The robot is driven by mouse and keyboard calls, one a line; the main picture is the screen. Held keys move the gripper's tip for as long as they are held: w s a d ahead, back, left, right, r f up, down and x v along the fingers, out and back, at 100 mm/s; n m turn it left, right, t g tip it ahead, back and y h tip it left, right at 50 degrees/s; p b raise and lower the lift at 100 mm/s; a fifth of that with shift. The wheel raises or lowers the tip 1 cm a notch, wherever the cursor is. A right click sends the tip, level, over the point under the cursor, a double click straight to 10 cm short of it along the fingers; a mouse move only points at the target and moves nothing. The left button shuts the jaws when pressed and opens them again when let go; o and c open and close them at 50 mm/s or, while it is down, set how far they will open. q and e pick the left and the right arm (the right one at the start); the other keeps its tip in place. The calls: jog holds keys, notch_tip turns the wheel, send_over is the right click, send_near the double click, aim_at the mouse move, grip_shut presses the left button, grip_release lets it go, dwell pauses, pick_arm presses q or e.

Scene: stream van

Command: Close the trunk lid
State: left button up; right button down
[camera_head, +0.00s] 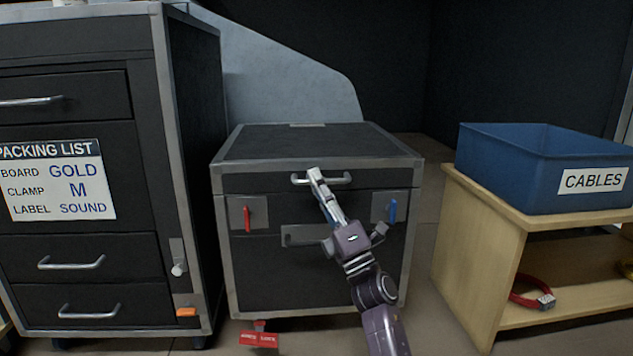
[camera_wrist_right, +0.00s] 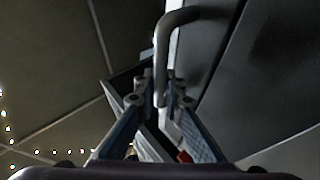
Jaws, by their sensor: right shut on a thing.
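The trunk (camera_head: 320,260) is a dark box with grey metal edges in the middle of the head view. Its lid (camera_head: 305,143) lies level on top, and I see no gap along its front edge. A silver bar handle (camera_head: 335,180) sits on the lid's front. My right gripper (camera_head: 316,178) is shut on this handle, near its middle. In the right wrist view the handle (camera_wrist_right: 165,50) runs down between the fingers (camera_wrist_right: 160,98). A red latch (camera_head: 249,214) and a blue latch (camera_head: 392,210) sit on the front. My left gripper is not in view.
A tall drawer cabinet (camera_head: 185,150) with a packing list (camera_head: 57,182) stands close on the left. A wooden shelf (camera_head: 480,210) bears a blue cables bin (camera_head: 500,170) on the right.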

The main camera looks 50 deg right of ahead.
jog(key=shift+w+a+f, duration=0.15)
jog(key=shift+f, duration=0.4)
jog(key=c, duration=2.3)
grip_release()
jog(key=shift+f, duration=0.1)
jog(key=shift+r, duration=0.2)
